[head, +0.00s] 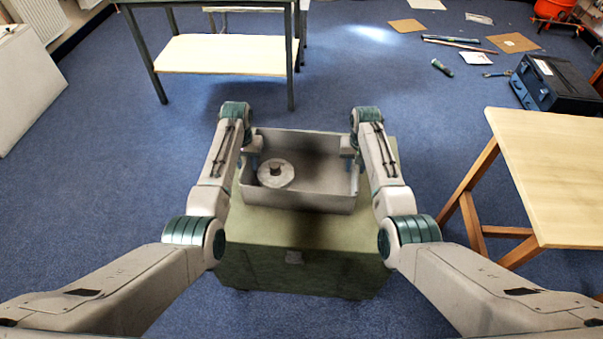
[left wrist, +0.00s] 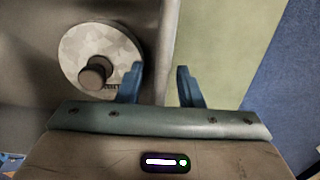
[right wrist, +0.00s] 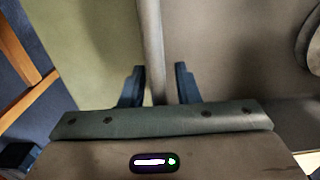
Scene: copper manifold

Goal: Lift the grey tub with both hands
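The grey tub (head: 305,200) is an open rectangular box standing level on a green-topped block. A round pale disc with a dark knob (head: 275,172) lies inside it at the left; it also shows in the left wrist view (left wrist: 112,52). My left gripper (left wrist: 160,69) is open, with its fingers on either side of the tub's left wall (left wrist: 169,45). My right gripper (right wrist: 158,68) is open, with its fingers on either side of the right wall (right wrist: 151,40). In the head view the wrists partly hide both side walls.
The green block (head: 300,235) has bare top in front of the tub. A wooden table (head: 560,170) stands at the right, and a dark-framed table (head: 225,55) stands behind. A black toolbox (head: 555,85) and litter lie farther off on blue carpet.

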